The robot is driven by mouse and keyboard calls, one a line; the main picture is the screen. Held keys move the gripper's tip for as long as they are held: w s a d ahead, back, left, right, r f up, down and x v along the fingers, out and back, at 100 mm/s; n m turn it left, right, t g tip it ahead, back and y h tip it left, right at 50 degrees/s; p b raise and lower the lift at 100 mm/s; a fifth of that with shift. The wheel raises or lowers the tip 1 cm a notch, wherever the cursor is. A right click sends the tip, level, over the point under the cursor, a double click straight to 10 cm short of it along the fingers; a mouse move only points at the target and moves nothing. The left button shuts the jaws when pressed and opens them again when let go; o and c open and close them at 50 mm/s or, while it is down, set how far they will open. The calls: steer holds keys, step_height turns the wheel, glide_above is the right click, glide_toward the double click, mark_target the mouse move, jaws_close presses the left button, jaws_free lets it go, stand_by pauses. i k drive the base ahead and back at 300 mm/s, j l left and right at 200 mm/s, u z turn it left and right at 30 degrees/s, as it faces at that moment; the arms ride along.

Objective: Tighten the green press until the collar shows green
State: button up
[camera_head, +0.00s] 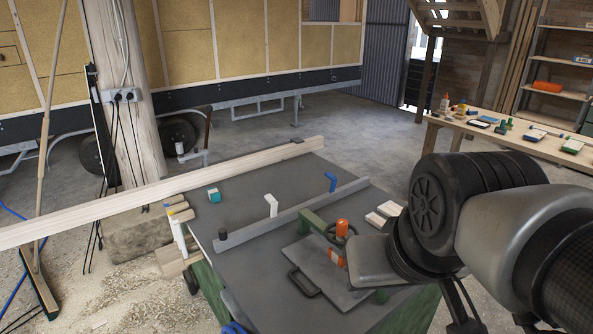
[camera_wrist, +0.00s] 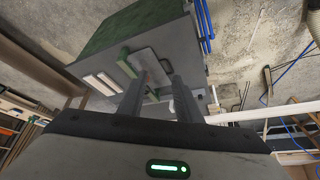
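The green press (camera_head: 313,221) stands near the right front part of the grey bench top. A dark handwheel (camera_head: 351,229) with an orange piece (camera_head: 342,228) at its middle sits on it. Another orange piece (camera_head: 336,257) lies lower, in front of the wheel; I cannot tell which one is the collar, and I see no green on either. The press also shows as a green bar in the wrist view (camera_wrist: 126,64). My gripper (camera_wrist: 159,76) is open, its two fingers apart with nothing visible between them. It points toward the bench near the press, apart from it as far as I can tell.
On the bench top (camera_head: 245,192) are a grey rail (camera_head: 296,213), a white bracket (camera_head: 271,205), a blue bracket (camera_head: 331,181) and a teal block (camera_head: 214,195). A long timber beam (camera_head: 150,192) runs along the bench's back. A wooden table (camera_head: 485,129) stands farther right.

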mark_target(342, 225)
steer(key=i+l+u, duration=0.25)
steer(key=l, duration=0.25)
steer(key=l+u, duration=0.2)
steer(key=l, duration=0.35)
steer(key=l+u, duration=0.25)
steer(key=l, duration=0.3)
steer(key=i, duration=0.05)
